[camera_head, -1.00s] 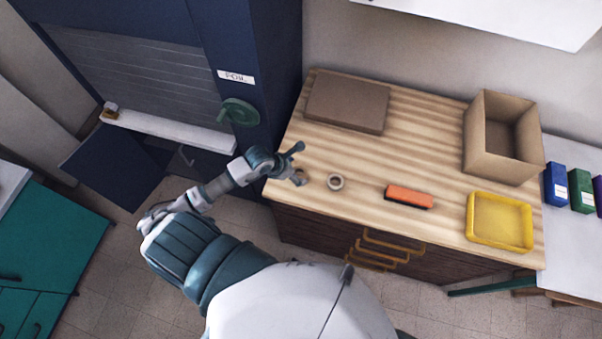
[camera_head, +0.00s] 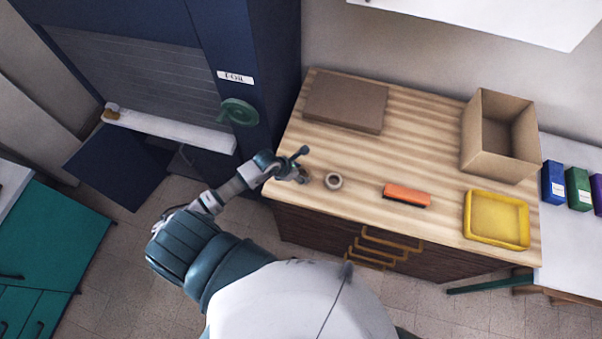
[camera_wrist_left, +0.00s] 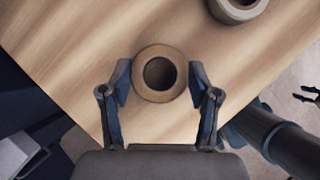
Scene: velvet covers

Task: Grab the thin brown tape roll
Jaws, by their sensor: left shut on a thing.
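A brown tape roll (camera_wrist_left: 160,96) sits between the two fingers of my left gripper (camera_wrist_left: 160,80) in the left wrist view. The fingers are shut on its sides, and its round hole faces the camera. In the head view my left gripper (camera_head: 302,170) is at the front left corner of the wooden counter, and it partly hides the held roll. A second tape roll (camera_head: 333,188) lies flat on the counter just to the right, apart from the gripper. It also shows at the top right of the left wrist view (camera_wrist_left: 239,17).
On the counter (camera_head: 400,155) are a flat brown board (camera_head: 345,103), an orange-and-black block (camera_head: 406,193), a yellow tray (camera_head: 497,243) and an open cardboard box (camera_head: 492,166). A blue cabinet (camera_head: 270,60) stands at the left. The counter's middle is clear.

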